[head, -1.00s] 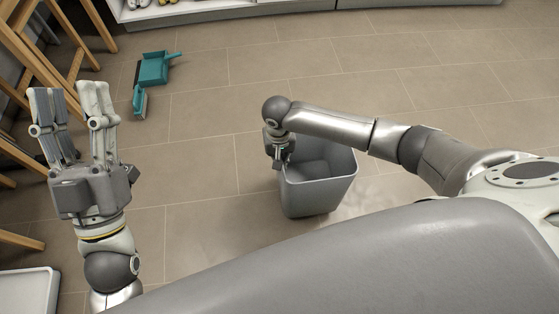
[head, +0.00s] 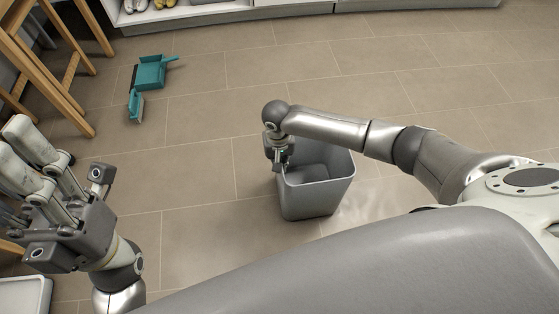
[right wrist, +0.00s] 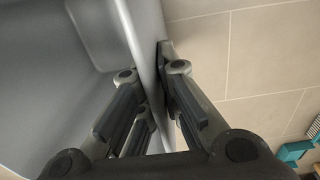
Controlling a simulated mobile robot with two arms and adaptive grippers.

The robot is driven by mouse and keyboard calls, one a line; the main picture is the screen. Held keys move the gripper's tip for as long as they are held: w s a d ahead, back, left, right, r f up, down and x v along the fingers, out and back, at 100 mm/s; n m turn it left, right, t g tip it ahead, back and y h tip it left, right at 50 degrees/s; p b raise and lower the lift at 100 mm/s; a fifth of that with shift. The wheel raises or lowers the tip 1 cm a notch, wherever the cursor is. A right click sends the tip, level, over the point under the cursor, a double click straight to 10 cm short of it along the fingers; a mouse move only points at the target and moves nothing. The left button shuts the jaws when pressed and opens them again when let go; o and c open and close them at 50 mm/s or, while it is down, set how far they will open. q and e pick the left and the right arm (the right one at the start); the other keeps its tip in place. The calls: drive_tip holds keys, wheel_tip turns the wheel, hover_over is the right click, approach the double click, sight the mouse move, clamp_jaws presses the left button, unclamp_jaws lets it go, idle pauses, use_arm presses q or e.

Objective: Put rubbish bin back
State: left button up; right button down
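The grey rubbish bin (head: 318,198) is upright in the middle of the head view, open at the top and empty as far as I see. My right gripper (head: 279,162) is at its left rim, fingers pointing down. In the right wrist view the bin's wall (right wrist: 140,45) runs between the fingers of my right gripper (right wrist: 152,105), one side inside the bin and the other outside, closed on the wall. I cannot tell whether the bin's base touches the floor. My left gripper (head: 30,160) is open and empty at the left edge, away from the bin.
A teal dustpan (head: 150,72) and a teal brush (head: 136,105) lie on the tiled floor (head: 230,90) at upper left. A wooden frame (head: 60,75) stands at the left. A white shelf (head: 215,10) lies along the back. The floor around the bin is clear.

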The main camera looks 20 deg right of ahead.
drive_tip(key=shift+w+f+b, duration=0.1)
drive_tip(key=shift+f+b, duration=0.25)
drive_tip(key=shift+f, duration=0.35)
drive_tip(key=c, duration=1.6)
unclamp_jaws()
drive_tip(key=shift+f, duration=0.1)
drive_tip(key=shift+c, duration=0.2)
